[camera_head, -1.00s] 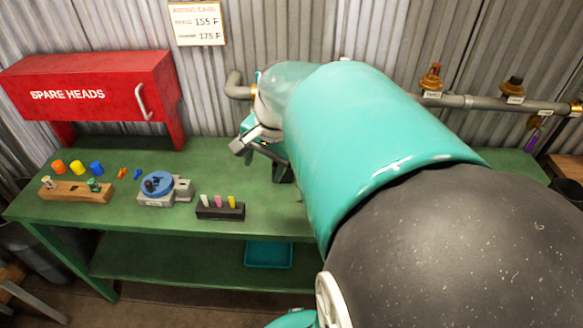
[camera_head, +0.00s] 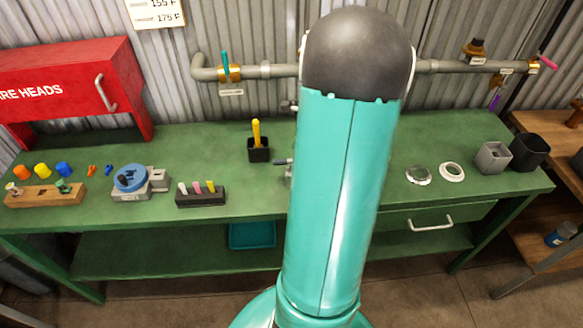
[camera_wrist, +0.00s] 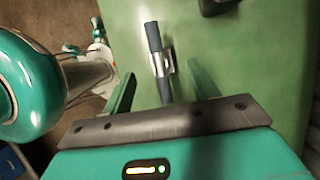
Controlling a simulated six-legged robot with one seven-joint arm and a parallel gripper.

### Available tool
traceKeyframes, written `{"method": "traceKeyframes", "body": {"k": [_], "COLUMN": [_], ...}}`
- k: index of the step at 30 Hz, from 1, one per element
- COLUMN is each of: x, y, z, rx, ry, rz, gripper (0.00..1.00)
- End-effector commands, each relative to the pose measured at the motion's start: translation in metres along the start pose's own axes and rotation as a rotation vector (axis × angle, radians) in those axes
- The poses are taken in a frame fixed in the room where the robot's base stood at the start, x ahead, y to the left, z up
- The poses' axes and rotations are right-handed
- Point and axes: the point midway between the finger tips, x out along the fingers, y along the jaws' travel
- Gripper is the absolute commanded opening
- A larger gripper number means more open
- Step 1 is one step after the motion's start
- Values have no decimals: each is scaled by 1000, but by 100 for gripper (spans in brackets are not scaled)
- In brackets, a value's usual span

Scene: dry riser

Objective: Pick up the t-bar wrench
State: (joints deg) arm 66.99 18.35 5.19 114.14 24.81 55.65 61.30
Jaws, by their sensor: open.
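In the wrist view, the t-bar wrench (camera_wrist: 155,45) shows as a dark grey bar with a silver collar in its middle, over the green bench top. My gripper (camera_wrist: 161,74) is open, with one teal finger on each side of the bar. The near end of the bar runs down between the fingers towards the palm. I see no contact between fingers and bar. In the head view my arm hides my gripper and most of that spot. A small dark rod end (camera_head: 282,162) shows at the arm's left edge; I cannot tell whether it is the wrench.
On the green bench (camera_head: 235,200) stand a black holder (camera_head: 259,151) with a yellow-handled tool, a blue round fixture (camera_head: 130,178) and a black block (camera_head: 200,196) with coloured pegs. A grey cup (camera_head: 493,157) and metal rings stand right. A pipe (camera_head: 280,70) runs behind.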

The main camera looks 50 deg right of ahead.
Motion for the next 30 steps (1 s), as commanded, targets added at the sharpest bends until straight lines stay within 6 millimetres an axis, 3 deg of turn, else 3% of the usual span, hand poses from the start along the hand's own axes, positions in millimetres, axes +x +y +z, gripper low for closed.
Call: {"method": "traceKeyframes", "body": {"k": [8,15,24,30], "x": [26,61,66,66], "y": [0,1,0,0], "z": [2,1,1,1], "rx": [-2,-2,-3,-3], "ry": [-1,-1,1,1], "rz": [2,3,-1,-1], "gripper": [59,59,59,20]}}
